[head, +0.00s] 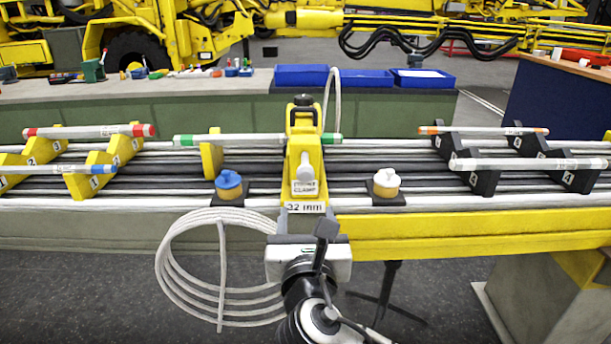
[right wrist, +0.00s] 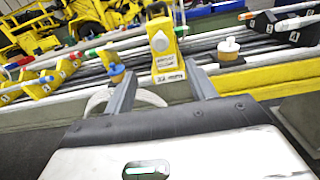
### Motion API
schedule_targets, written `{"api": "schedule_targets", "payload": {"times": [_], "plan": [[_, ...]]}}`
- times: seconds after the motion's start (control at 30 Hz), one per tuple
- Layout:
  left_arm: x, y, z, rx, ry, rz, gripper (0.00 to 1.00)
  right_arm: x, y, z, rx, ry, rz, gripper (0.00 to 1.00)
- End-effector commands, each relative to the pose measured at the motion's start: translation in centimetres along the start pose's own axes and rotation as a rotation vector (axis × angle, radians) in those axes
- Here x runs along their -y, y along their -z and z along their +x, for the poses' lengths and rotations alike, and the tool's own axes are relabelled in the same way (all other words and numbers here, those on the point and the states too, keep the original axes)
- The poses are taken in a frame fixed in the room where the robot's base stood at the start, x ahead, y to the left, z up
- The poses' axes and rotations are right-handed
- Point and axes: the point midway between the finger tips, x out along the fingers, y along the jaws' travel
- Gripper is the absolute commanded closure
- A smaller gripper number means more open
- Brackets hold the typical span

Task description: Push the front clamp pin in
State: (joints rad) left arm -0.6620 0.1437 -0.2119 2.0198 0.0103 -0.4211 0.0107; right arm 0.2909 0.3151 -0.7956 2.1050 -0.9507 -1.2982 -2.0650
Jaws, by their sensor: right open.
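The front clamp (head: 303,145) is a yellow upright block on the boom rails, with a black knob on top and a label on its face. Its pin (head: 305,172) is a light grey round knob sticking out of the front face. The pin also shows in the right wrist view (right wrist: 160,41), beyond the fingertips. My right gripper (head: 309,218) is just in front of and below the clamp, pointing at it. In the right wrist view its two fingers (right wrist: 162,88) are spread apart with nothing between them. My left gripper is not in view.
A blue-capped jar (head: 229,187) stands left of the clamp and a white-capped jar (head: 386,183) right of it. Labelled hoses rest on yellow holders (head: 90,180) and black holders (head: 485,175). A coiled hose (head: 220,270) hangs below left. Blue bins (head: 345,78) stand behind.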

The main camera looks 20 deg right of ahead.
Motion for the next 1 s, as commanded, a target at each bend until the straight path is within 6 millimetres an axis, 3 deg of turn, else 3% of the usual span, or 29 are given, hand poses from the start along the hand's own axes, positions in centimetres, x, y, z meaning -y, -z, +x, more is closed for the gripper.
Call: {"api": "schedule_targets", "payload": {"times": [0.6,0.8,1.0], "plan": [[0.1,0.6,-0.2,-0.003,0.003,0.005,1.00,0.0,0.0,12.3,-0.003,0.001,0.003,0.44],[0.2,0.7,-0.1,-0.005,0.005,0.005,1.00,0.0,0.1,14.6,-0.003,0.000,0.004,0.44],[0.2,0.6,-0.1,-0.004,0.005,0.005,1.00,0.0,0.1,15.3,-0.004,-0.001,0.004,0.44]]}}
